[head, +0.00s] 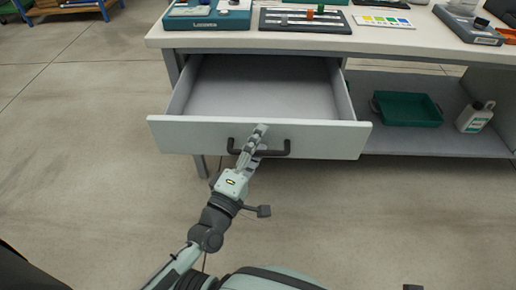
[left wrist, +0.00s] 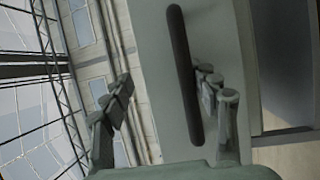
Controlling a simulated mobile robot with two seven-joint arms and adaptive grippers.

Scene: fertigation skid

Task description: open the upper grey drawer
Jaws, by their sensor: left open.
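The upper grey drawer (head: 185,136) stands well out from under the bench top in the head view, and its inside is visible and empty. Its dark bar handle (head: 278,153) is on the front face. My left gripper (head: 256,140) is at the handle's middle in the head view. In the left wrist view the left gripper (left wrist: 165,92) is open, with the handle (left wrist: 184,75) between its fingers, nearer the right-hand ones. I cannot tell whether a finger touches the handle. My right gripper is not in view.
The bench top (head: 250,40) carries a teal-based instrument (head: 207,20), a black-and-white rack (head: 305,22) and a colour chart (head: 384,21). A green tray (head: 408,109) and a white bottle (head: 474,118) are on the lower shelf at right.

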